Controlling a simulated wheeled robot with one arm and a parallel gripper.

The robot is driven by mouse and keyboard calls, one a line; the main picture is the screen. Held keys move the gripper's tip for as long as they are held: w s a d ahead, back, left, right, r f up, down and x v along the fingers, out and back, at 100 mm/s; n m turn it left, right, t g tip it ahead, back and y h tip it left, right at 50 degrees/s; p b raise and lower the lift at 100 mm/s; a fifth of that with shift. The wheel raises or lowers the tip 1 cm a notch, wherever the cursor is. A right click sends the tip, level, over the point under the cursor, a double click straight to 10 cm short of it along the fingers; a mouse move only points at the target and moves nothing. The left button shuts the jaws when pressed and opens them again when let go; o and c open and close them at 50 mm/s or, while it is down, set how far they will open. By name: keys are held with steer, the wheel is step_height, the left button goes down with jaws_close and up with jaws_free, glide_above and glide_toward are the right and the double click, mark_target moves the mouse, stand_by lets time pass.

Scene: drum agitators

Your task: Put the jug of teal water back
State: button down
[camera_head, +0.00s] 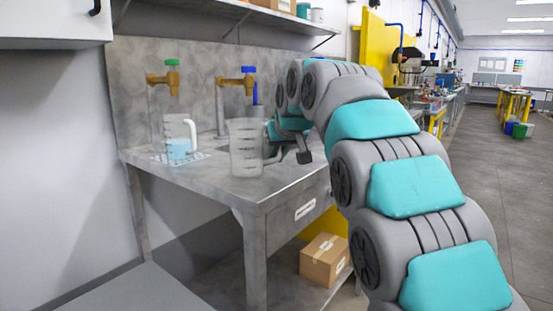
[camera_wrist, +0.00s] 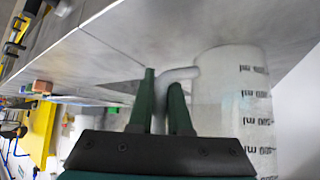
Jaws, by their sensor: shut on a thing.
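A clear jug with a white handle (camera_head: 192,133) and teal water (camera_head: 179,148) stands on a patterned mat (camera_head: 199,156) under the green-topped tap. A larger clear jug (camera_head: 246,150) is nearer, at the counter's front, and shows no coloured water. My gripper (camera_head: 273,140) is at this larger jug's right side. In the wrist view, my gripper (camera_wrist: 163,80) is shut on its pale handle (camera_wrist: 180,74), a finger on each side, and the jug's wall (camera_wrist: 232,90) shows dark ml marks. The jug's base is at or very near the counter; I cannot tell if it touches.
The grey counter (camera_head: 205,182) has a sink area behind the larger jug. A green-topped tap (camera_head: 171,78) and a blue-topped tap (camera_head: 247,80) stick out above. A shelf (camera_head: 275,14) hangs above. A cardboard box (camera_head: 325,262) sits on the lower shelf.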

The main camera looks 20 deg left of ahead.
steer(key=shift+f, duration=0.4)
steer(key=shift+f, duration=0.2)
steer(key=c, duration=0.9)
jaws_free()
steer(key=shift+r, duration=0.1)
steer(key=shift+o, duration=0.2)
steer(key=shift+r, duration=0.25)
steer(key=b+v, duration=0.1)
steer(key=v, duration=1)
steer(key=shift+s+d+r, duration=0.2)
steer(key=shift+s+d, duration=0.05)
steer(key=shift+s, duration=0.05)
